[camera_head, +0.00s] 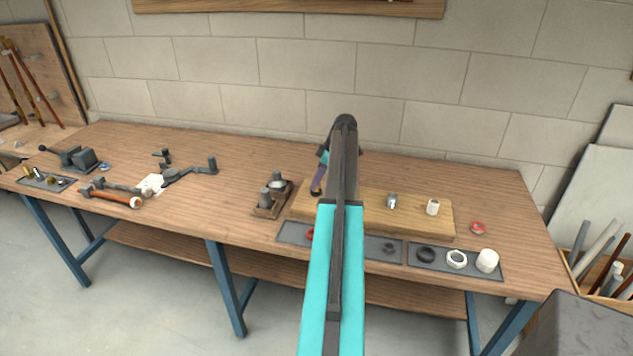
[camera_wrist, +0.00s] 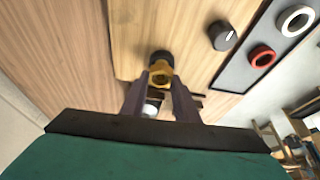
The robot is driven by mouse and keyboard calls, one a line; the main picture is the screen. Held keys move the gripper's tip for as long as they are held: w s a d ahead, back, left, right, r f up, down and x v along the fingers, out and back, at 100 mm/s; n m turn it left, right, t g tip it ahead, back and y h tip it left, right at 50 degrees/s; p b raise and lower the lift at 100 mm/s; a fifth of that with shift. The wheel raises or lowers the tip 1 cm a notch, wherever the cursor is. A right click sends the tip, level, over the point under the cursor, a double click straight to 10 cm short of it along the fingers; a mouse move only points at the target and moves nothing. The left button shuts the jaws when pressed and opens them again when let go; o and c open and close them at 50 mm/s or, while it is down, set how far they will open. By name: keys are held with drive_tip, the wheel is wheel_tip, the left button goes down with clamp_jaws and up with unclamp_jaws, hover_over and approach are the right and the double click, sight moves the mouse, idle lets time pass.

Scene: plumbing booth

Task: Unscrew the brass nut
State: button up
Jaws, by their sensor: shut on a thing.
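The brass nut (camera_wrist: 161,76) shows in the wrist view, between the two dark fingers of my gripper (camera_wrist: 162,84). The fingers are shut on it from both sides. A dark round part (camera_wrist: 160,58) sits right at its far end, and a pale part (camera_wrist: 150,108) shows between the fingers on the near side. All this is over a wooden board (camera_wrist: 140,30). In the head view my gripper (camera_head: 318,182) is at the left end of the board (camera_head: 415,225), partly behind my arm. The nut cannot be made out there.
A grey metal fitting (camera_head: 391,201) and a white cylinder (camera_head: 433,207) stand on the board. Trays in front hold a red ring (camera_head: 309,234), a black ring (camera_head: 425,254) and white parts (camera_head: 488,260).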

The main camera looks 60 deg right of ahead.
drive_tip(key=shift+w+d+n+y, duration=0.15)
drive_tip(key=shift+n+y, duration=0.25)
drive_tip(key=shift+n, duration=1)
drive_tip(key=shift+g, duration=0.3)
drive_tip(key=shift+b, duration=0.3)
drive_tip(key=shift+n+y, duration=0.5)
drive_tip(key=shift+n, duration=0.6)
drive_tip(key=shift+r+n+g+b, duration=0.1)
drive_tip(key=shift+n+g+b, duration=0.5)
drive_tip(key=shift+n, duration=0.7)
drive_tip(key=o, duration=2)
drive_tip(key=shift+y, duration=0.3)
drive_tip(key=shift+c, duration=0.2)
